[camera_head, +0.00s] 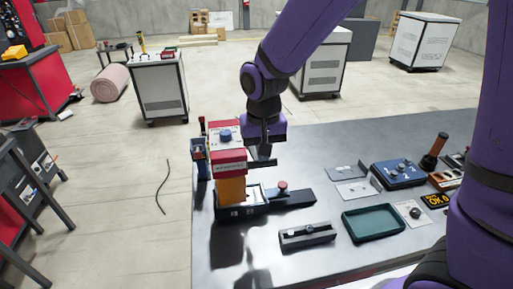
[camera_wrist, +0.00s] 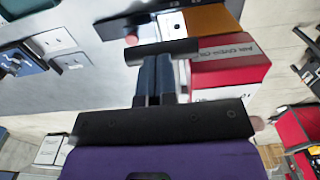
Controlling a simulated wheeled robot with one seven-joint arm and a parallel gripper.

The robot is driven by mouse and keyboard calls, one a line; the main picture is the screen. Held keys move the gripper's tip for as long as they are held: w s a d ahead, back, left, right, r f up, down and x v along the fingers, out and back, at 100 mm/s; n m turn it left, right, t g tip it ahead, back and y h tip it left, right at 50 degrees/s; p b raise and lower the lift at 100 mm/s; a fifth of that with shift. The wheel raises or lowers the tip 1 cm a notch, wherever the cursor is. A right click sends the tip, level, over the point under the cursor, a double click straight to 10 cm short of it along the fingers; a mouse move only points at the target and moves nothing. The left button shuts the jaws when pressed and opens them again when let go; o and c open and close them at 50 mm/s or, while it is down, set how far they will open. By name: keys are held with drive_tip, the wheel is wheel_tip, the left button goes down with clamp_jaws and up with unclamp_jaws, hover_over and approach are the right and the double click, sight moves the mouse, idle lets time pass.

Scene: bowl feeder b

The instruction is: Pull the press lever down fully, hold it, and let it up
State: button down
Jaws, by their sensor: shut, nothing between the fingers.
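The press (camera_head: 229,160), red and white on top with an orange lower part, stands on the metal table. It also shows in the wrist view (camera_wrist: 222,57). A dark bar that looks like its lever (camera_head: 263,163) sticks out to the right of the red head. It crosses in front of my fingertips in the wrist view (camera_wrist: 166,53). My gripper (camera_head: 266,146) points down right above the bar, its fingers (camera_wrist: 156,72) shut and empty. The fingertips look at or very near the bar; I cannot tell whether they touch.
A black base plate (camera_head: 295,197) with a red knob extends right of the press. Nearer are a grey fixture (camera_head: 307,235) and a green tray (camera_head: 373,223). A blue device (camera_head: 398,174) lies right. The table's front left is clear.

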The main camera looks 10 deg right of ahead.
wheel_tip(320, 180, down, 6)
drive_tip(key=shift+s, duration=0.15)
idle(1.1)
idle(0.4)
drive_tip(key=shift+w+r, duration=0.2)
drive_tip(key=shift+r, duration=2.7)
drive_tip(key=shift+w+r, duration=0.15)
drive_tip(key=shift+r, duration=3.15)
